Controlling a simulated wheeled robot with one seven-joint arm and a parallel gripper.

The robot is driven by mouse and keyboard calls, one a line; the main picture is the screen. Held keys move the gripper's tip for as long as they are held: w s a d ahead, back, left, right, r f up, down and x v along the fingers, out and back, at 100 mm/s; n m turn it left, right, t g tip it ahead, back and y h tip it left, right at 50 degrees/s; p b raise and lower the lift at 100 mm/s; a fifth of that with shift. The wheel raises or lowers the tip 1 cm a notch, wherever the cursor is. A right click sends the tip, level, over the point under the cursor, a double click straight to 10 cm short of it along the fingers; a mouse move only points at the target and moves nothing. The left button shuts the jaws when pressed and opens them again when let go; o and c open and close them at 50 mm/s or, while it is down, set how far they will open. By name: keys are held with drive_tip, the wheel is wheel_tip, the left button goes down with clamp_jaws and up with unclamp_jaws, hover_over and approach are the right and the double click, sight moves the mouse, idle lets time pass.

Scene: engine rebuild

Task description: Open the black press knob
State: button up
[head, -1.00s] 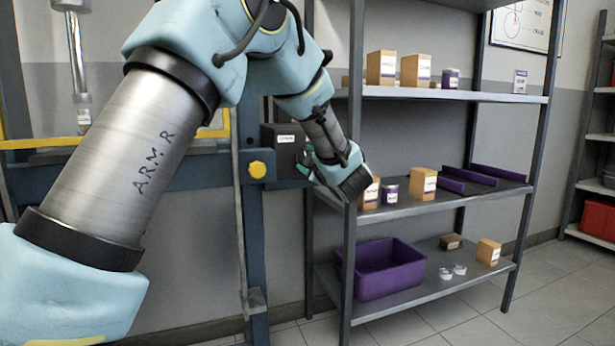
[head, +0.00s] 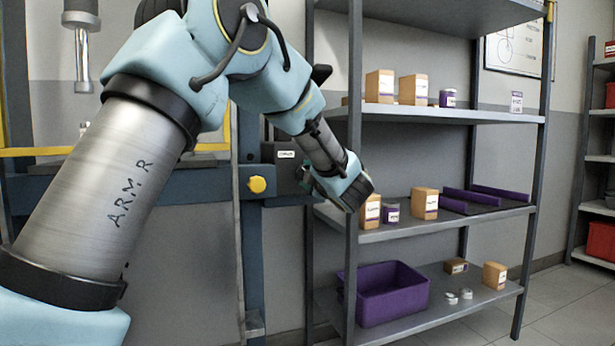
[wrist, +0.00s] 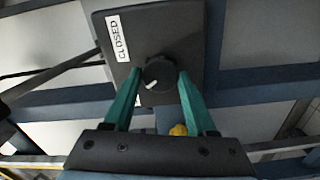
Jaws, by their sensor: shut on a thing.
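The black press knob (wrist: 159,76) is a round knob with a white pointer mark on the face of a dark box (wrist: 184,28). The box carries a white label reading CLOSED (wrist: 117,38). In the wrist view my gripper (wrist: 160,78) has its two green fingers on either side of the knob, shut on it. In the head view the dark box (head: 284,154) is on the blue press frame. My gripper (head: 307,175) reaches its right side, and my wrist hides the knob there.
A yellow knob (head: 257,185) is on the press frame left of the box. A grey metal shelf (head: 400,232) with small boxes stands close to the right of my wrist. A purple bin (head: 390,300) is on its lower shelf.

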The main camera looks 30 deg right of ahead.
drive_tip(key=o, duration=1.4)
drive_tip(key=s, duration=0.3)
drive_tip(key=s+a, duration=0.1)
drive_tip(key=s, duration=0.6)
drive_tip(key=shift+s+a, duration=0.15)
drive_tip(key=shift+s, duration=0.2)
